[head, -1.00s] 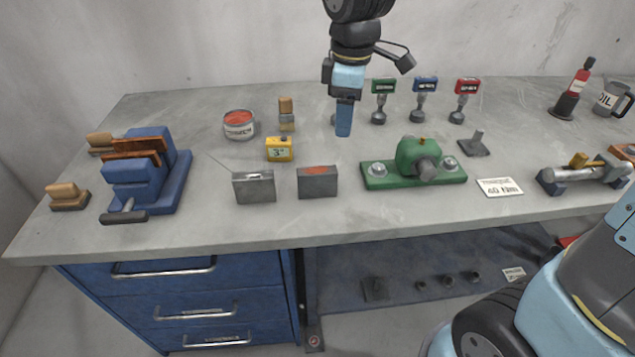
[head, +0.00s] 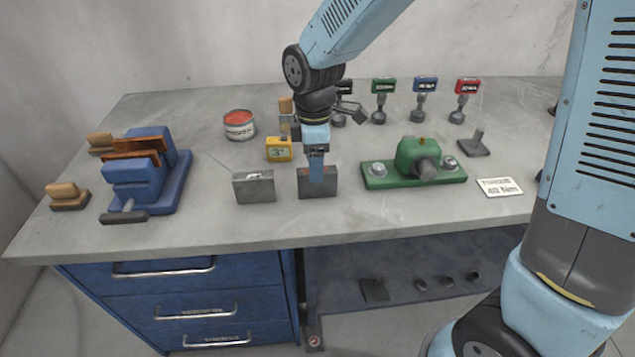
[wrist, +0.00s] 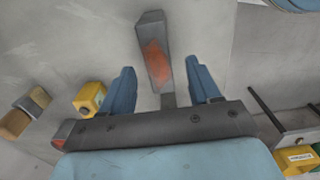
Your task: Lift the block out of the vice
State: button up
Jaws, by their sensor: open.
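The blue vice (head: 165,190) stands at the left of the bench, with a handle at its front. Rusty brown pieces (head: 138,147) show between its blue jaws; I cannot tell which part is the block. My gripper (head: 316,180) is far to the right of the vice, above a grey box-like piece with an orange-red top patch (head: 325,192). In the wrist view my gripper (wrist: 163,85) is open, with this grey piece (wrist: 152,52) showing between and beyond its two blue fingers. It holds nothing. The vice is not recognisable in the wrist view.
A second grey piece (head: 254,189) stands left of my gripper. A yellow timer (head: 279,149), a red-topped tin (head: 239,125) and a wooden-handled brush-like thing (head: 69,196) are around. A green fixture (head: 415,165) is to the right. Bench between vice and grey pieces is mostly clear.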

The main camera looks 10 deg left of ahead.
jog(key=shift+w+d+f, duration=0.1)
jog(key=shift+d+f, duration=0.05)
jog(key=shift+f, duration=1.2)
jog(key=shift+w+d+f, duration=0.1)
jog(key=shift+f, duration=1.2)
jog(key=shift+c, duration=0.4)
grip_shut()
jog(key=shift+r, duration=0.1)
